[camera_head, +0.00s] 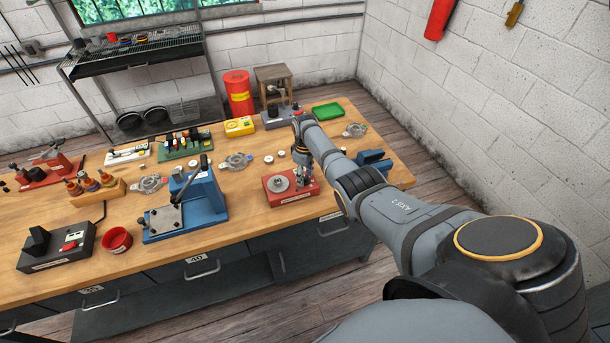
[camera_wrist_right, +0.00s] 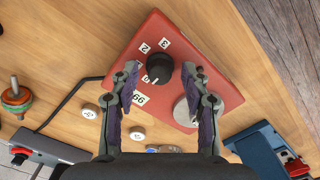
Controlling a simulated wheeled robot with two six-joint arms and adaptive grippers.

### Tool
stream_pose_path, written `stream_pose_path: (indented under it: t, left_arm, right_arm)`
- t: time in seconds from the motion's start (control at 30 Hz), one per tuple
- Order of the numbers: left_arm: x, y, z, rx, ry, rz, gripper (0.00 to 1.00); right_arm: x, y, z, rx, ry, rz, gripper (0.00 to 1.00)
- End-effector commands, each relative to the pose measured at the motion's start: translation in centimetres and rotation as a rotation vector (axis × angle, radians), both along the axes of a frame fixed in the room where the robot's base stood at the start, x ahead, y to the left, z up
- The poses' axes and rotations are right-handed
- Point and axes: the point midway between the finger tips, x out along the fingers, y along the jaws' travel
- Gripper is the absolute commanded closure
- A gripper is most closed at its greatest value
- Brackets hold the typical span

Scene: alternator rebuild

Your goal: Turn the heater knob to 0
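The heater is a red box (camera_head: 292,197) near the front edge of the bench, with a round metal plate (camera_head: 279,184) on top. In the right wrist view the red heater box (camera_wrist_right: 205,45) carries a black round knob (camera_wrist_right: 160,66) and white number labels, with 2 and 3 readable. My right gripper (camera_head: 304,166) is over the heater's right part. In the wrist view its fingers (camera_wrist_right: 160,78) are spread, one on each side of the knob, with gaps visible. The knob's pointer and the label under it are partly hidden. My left gripper is not in view.
A blue press (camera_head: 205,200) stands left of the heater and a blue vise (camera_head: 374,161) to its right. A grey unit (camera_head: 280,119) and a green tray (camera_head: 328,110) are behind. Bare wood lies between the heater and the press.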

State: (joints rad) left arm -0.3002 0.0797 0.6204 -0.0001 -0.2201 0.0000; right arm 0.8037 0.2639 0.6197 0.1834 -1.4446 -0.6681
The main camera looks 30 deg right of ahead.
Motion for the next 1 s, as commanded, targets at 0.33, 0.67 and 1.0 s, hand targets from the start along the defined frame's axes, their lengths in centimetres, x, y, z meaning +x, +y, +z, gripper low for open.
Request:
stream_pose_path:
  t: [0.33,0.67,1.0]
  left_arm:
    - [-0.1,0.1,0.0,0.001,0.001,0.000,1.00]
    - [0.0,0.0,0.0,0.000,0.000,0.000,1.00]
    - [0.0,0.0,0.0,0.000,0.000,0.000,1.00]
  right_arm:
    - [0.2,-0.1,2.4,-0.002,-0.005,-0.001,0.53]
    - [0.1,-0.1,10.0,-0.002,-0.003,-0.001,0.53]
    - [0.0,0.0,12.0,0.000,0.000,-0.001,0.53]
